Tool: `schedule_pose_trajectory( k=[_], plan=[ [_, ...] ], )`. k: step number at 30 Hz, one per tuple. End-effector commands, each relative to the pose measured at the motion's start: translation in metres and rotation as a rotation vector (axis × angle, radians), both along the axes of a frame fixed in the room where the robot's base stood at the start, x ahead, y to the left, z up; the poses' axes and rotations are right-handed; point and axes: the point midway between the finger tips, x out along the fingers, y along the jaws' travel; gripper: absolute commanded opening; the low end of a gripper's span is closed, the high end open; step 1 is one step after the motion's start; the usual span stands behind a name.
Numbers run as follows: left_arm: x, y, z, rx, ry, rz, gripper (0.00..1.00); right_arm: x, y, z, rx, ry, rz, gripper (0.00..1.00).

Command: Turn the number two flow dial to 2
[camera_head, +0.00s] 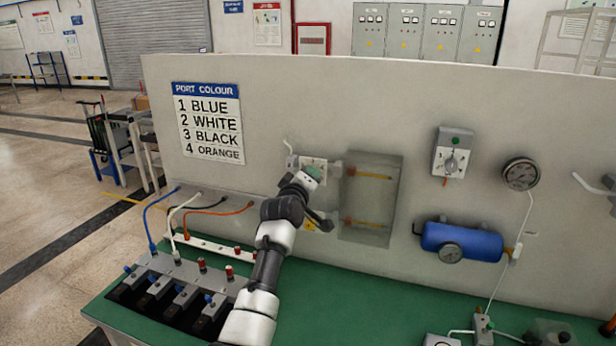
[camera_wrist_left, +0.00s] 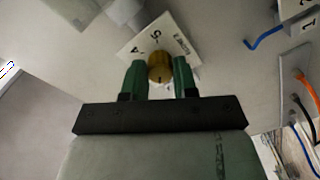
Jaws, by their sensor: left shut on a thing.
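In the left wrist view, a round yellow-brown dial knob (camera_wrist_left: 160,68) stands on a white plate (camera_wrist_left: 184,45) with printed figures. The two green fingers of my left gripper (camera_wrist_left: 159,78) are on either side of the knob and shut on it. The figure that the knob points to is not readable. In the head view, my left gripper (camera_head: 313,173) is up against the upright panel, and my arm hides the knob. A white plate (camera_head: 313,163) shows just behind the gripper. A yellow part (camera_head: 309,226) shows beside my arm, lower down. My right gripper is not in view.
A clear-fronted box (camera_head: 369,198) is fixed to the panel just right of my gripper. Further right are a switch box (camera_head: 452,153), a gauge (camera_head: 520,174) and a blue tank (camera_head: 462,241). Coloured cables (camera_head: 232,211) hang at the left above the green bench (camera_head: 375,290).

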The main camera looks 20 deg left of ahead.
Motion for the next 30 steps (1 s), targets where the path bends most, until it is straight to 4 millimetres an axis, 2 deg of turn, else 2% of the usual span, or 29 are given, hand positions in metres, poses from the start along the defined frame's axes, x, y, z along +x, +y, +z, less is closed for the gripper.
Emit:
schedule_pose_trajectory(
  k=[12, 29, 30],
  plan=[
    [0.0001, -0.0001, 0.0007, -0.188, 0.006, 0.000, 0.05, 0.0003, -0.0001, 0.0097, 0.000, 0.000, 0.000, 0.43],
    [0.0000, -0.0001, 0.0003, -0.212, 0.007, 0.001, 0.05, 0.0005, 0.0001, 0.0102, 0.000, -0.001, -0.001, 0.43],
    [0.0000, 0.0000, 0.0002, -0.212, 0.007, 0.001, 0.34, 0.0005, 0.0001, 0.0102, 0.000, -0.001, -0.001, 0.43]
  ],
)
